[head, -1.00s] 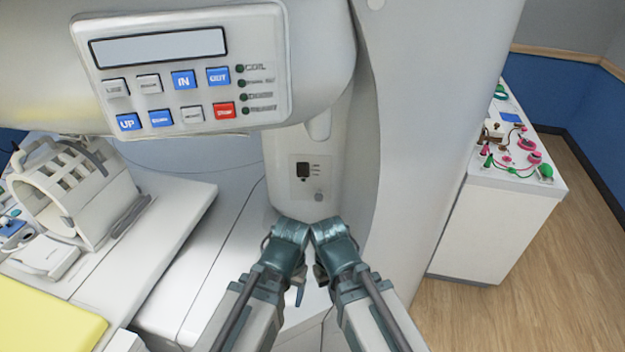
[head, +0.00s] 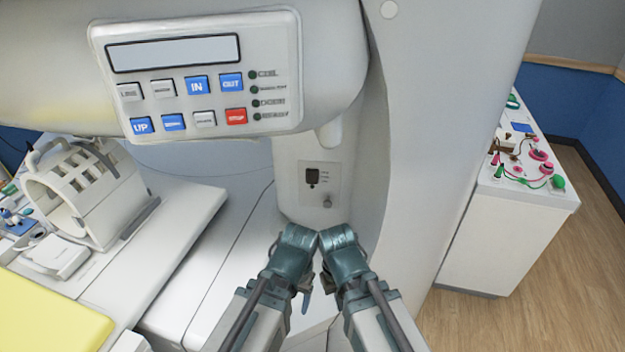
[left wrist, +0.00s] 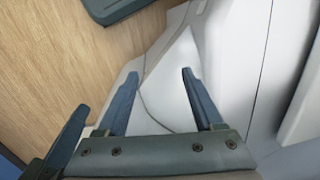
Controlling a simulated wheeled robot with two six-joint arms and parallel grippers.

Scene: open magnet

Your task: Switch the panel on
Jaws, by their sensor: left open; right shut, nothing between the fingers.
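The white control panel (head: 200,75) is at the upper left of the head view, with a blank grey display (head: 173,52) and blue, white and red buttons. Its several round indicators (head: 254,90) look dark green. The left wrist view shows my left gripper (left wrist: 161,74) open and empty. My right gripper is shut and empty.
The white patient table (head: 190,230) lies at left with a cage-like coil (head: 85,190) and a yellow pad (head: 50,310). The scanner column (head: 440,120) rises at right. Beyond it stands a white cabinet (head: 495,240) with cables on top. Wood floor is clear at far right.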

